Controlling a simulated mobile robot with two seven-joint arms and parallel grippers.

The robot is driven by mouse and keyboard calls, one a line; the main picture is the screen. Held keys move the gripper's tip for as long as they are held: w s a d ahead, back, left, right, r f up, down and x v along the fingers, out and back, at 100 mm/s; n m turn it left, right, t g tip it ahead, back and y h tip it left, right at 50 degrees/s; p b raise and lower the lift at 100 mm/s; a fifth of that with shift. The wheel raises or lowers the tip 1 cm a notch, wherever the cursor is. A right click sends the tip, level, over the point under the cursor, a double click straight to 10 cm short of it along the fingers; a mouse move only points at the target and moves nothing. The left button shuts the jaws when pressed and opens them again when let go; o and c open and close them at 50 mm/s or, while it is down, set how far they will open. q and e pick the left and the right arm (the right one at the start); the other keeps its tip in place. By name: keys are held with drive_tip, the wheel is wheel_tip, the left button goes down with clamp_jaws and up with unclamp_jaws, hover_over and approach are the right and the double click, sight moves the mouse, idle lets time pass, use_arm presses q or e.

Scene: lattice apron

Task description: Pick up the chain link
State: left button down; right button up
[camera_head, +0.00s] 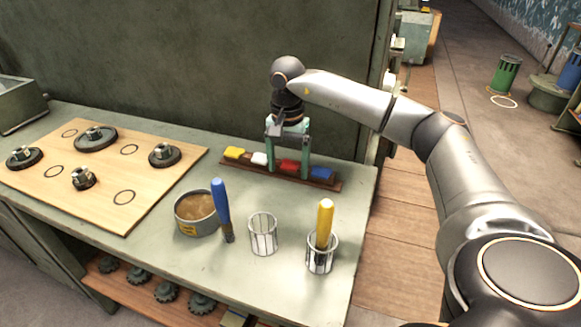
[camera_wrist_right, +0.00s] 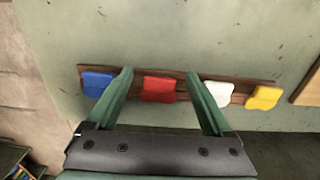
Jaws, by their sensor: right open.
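A dark wooden strip (camera_head: 322,185) on the green bench holds a yellow piece (camera_head: 234,152), a white piece (camera_head: 259,158), a red piece (camera_head: 289,166) and a blue piece (camera_head: 321,174) in a row. I cannot tell which thing is the chain link. My right gripper (camera_head: 288,170) is open and points down over the strip. In the right wrist view its fingers (camera_wrist_right: 159,74) stand on either side of the red piece (camera_wrist_right: 159,89), with the blue piece (camera_wrist_right: 98,84) and white piece (camera_wrist_right: 218,94) outside them. Nothing is gripped. My left gripper is not in view.
A round tin (camera_head: 196,213), a blue-handled brush (camera_head: 221,205), an empty wire cup (camera_head: 262,235) and a cup (camera_head: 320,257) with a yellow-handled tool stand in front of the strip. A wooden board (camera_head: 100,170) with several dark gear parts lies left. A green wall rises behind.

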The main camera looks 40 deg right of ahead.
clamp_jaws()
idle(0.7)
